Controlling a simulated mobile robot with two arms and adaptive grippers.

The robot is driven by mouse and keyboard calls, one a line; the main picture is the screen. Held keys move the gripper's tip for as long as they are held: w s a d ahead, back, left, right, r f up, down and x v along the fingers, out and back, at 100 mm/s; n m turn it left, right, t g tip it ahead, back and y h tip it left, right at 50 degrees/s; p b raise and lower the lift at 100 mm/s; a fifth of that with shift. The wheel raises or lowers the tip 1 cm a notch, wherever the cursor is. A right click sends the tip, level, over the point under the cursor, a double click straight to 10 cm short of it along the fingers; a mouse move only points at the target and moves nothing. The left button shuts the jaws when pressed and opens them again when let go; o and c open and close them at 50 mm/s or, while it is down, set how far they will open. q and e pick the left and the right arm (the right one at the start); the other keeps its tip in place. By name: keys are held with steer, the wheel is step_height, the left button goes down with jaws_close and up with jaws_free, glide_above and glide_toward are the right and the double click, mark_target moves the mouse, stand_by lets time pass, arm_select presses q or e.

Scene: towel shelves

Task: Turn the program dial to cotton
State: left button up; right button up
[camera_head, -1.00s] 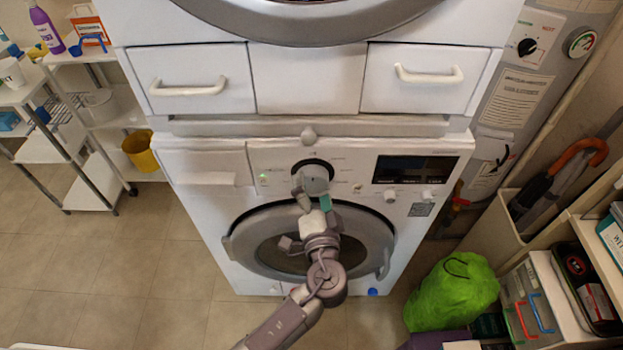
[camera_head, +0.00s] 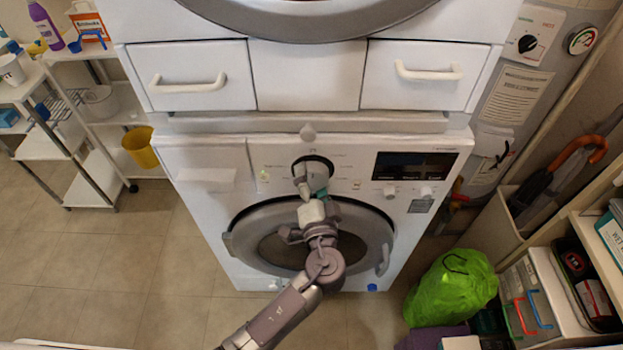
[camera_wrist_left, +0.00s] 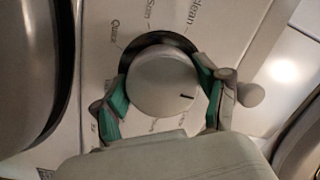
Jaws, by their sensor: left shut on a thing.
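The washing machine (camera_head: 222,190) stands below a second white machine. Its program dial (camera_wrist_left: 163,84) is a round grey knob in a black ring with a dark pointer mark, and printed labels surround it. In the left wrist view the mark points toward the lower right; the label there is too small to read. My left gripper (camera_wrist_left: 166,97) has its green pads on both sides of the dial and is shut on it. In the head view the left gripper (camera_head: 313,180) covers part of the dial. My right gripper is not in view.
A dark display (camera_head: 415,166) and small knobs sit right of the dial. The round door (camera_head: 312,238) is below. A green bag (camera_head: 452,287) lies on the floor at right, near shelves. A shelf rack with a yellow bucket (camera_head: 141,147) stands at left.

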arm_select(q)
steer(key=shift+m, duration=0.3)
steer(key=m+b, duration=0.1)
steer(key=m, duration=0.1)
steer(key=shift+m, duration=0.3)
steer(key=shift+a+m+t+h, duration=0.1)
steer(key=shift+m+t+h, duration=0.3)
steer(key=shift+m, duration=2)
steer(key=shift+r, duration=0.1)
steer(key=o, duration=1.2)
steer(key=shift+c, duration=0.2)
steer(key=s+d+f, duration=0.1)
steer(key=s, duration=1.1)
